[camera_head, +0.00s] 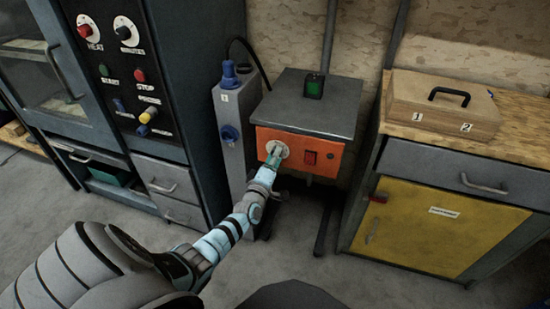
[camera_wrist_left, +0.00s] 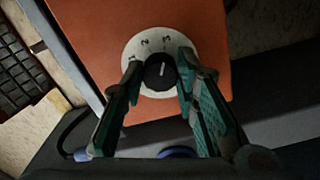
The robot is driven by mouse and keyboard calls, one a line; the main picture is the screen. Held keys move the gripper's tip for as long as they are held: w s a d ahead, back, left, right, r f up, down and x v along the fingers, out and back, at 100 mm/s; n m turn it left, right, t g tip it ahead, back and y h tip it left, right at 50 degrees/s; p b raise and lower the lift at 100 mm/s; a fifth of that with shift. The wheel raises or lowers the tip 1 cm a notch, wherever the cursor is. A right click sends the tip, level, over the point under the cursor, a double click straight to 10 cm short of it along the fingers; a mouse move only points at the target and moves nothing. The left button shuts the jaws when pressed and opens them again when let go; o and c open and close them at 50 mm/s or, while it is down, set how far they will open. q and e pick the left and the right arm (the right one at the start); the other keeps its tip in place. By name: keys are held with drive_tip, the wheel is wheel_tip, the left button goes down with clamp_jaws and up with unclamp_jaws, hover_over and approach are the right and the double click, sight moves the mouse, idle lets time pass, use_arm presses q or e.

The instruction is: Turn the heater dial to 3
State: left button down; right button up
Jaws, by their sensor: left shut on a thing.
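The heater is an orange-fronted box (camera_head: 325,150) with a grey top, at the middle of the head view. Its dial is a white round plate (camera_head: 283,148) with a black knob (camera_wrist_left: 160,74). Numbers including 2 and 3 show along the upper part of the plate in the left wrist view. The knob's pale line points up and slightly right there, roughly toward the 3; the exact setting is hard to tell. My left gripper (camera_head: 272,161) is shut on the knob, with a green-padded finger on each side. My right gripper is out of view.
A grey unit with blue valves (camera_head: 233,125) stands close on the left, beside a dark control cabinet (camera_head: 125,60). A yellow-doored bench (camera_head: 415,225) with a wooden box (camera_head: 443,105) stands right. Floor in front is clear.

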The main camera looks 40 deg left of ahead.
use_arm(q)
drive_tip(key=c, duration=1.2)
unclamp_jaws()
drive_tip(key=shift+c, duration=0.2)
drive_tip(key=v, duration=1.2)
